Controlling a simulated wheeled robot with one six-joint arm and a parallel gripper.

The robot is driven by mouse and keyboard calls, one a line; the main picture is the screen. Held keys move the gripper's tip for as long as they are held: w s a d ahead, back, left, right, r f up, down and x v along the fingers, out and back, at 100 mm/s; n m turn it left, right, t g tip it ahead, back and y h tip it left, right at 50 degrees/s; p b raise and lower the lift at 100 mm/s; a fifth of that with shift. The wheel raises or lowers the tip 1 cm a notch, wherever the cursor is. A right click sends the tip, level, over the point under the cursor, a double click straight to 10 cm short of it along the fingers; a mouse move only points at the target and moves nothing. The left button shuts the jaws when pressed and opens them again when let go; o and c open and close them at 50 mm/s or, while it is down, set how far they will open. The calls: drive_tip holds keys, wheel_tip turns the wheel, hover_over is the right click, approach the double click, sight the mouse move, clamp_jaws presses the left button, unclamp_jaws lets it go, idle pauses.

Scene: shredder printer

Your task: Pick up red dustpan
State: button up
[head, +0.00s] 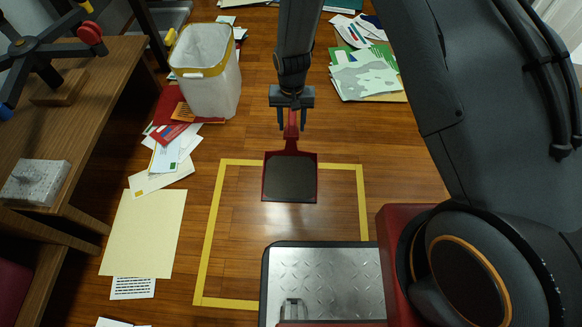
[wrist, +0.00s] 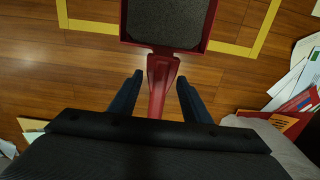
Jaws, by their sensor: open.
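The red dustpan (head: 290,177) has a dark grey pan and a red handle. In the head view its pan is at the centre, at the top edge of the yellow taped square, with the handle toward my gripper. My gripper (head: 293,124) is open, with its fingers on either side of the handle. In the wrist view the dustpan's pan (wrist: 165,22) is at the top, and its handle runs down between the spread fingertips of my gripper (wrist: 160,76). Gaps show on both sides of the handle, and its near end is hidden behind the gripper body.
A white bin with a yellow rim (head: 206,80) stands to the left, near papers (head: 140,232) on the wooden floor. More papers (head: 365,72) lie at upper right. A wooden desk (head: 95,85) is at the left. Inside the yellow tape (head: 208,240) the floor is partly bare.

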sight(291, 127)
wheel_tip(291, 127, down, 4)
drive_tip(key=shift+a+r+b, duration=0.1)
drive_tip(key=shift+r+b, duration=0.15)
drive_tip(key=shift+b, duration=0.5)
drive_tip(key=shift+w+f+b, duration=0.2)
drive_tip(key=shift+f+b, duration=0.75)
drive_tip(key=shift+f, duration=0.4)
drive_tip(key=shift+w+f+b, duration=0.2)
drive_tip(key=shift+f+b, duration=0.7)
drive_tip(key=shift+f, duration=0.4)
clamp_jaws()
drive_tip(key=shift+r, duration=0.2)
